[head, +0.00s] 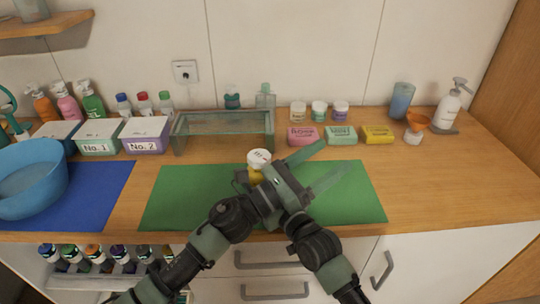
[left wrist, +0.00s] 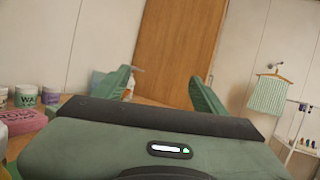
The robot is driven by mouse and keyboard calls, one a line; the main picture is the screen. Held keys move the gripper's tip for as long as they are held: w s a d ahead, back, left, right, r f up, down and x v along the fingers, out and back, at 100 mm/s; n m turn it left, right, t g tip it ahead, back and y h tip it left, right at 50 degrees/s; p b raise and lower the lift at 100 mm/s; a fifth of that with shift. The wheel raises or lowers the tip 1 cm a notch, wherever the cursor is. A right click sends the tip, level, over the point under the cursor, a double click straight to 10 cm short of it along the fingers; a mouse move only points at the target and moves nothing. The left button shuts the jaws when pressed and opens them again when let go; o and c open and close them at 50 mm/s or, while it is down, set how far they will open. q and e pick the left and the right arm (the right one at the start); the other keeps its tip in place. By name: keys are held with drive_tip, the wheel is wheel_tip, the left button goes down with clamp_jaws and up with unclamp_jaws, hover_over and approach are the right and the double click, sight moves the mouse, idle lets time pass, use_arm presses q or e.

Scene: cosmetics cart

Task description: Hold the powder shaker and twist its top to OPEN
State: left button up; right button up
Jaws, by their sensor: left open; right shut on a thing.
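The powder shaker has a white top (head: 259,157) with dark marks and a yellow body (head: 256,176). It stands about upright over the green mat (head: 190,195). My right gripper (head: 243,178) is shut on its body, which is partly hidden by the gripper. My left gripper (head: 318,167) is just right of the shaker, with its fingers spread and pointing to the upper right, away from the top. Nothing is between its fingers in the left wrist view (left wrist: 163,90). The two wrists overlap closely in the head view, so I cannot tell whether they touch.
A glass stand (head: 222,122) is behind the mat. Soap bars (head: 341,135) and small jars (head: 319,111) stand behind on the right, near an orange funnel (head: 417,121). A blue bowl (head: 30,180) is at the left. The wooden counter (head: 450,185) is clear at the right.

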use_arm(q)
drive_tip(key=a+r+m+g+h, duration=0.1)
drive_tip(key=a+m+g+h, duration=0.1)
drive_tip(key=a+m+g, duration=0.45)
drive_tip(key=n+y, duration=0.2)
drive_tip(key=y, duration=0.2)
approach(259, 158)
drive_tip(key=w+d, duration=0.1)
drive_tip(key=d, duration=0.3)
drive_tip(key=w+d, duration=0.1)
drive_tip(key=d, duration=0.3)
drive_tip(key=w+d, duration=0.1)
drive_tip(key=d, duration=0.3)
drive_tip(key=shift+d+f, duration=0.25)
drive_tip(key=shift+f, duration=0.05)
drive_tip(key=c, duration=1.4)
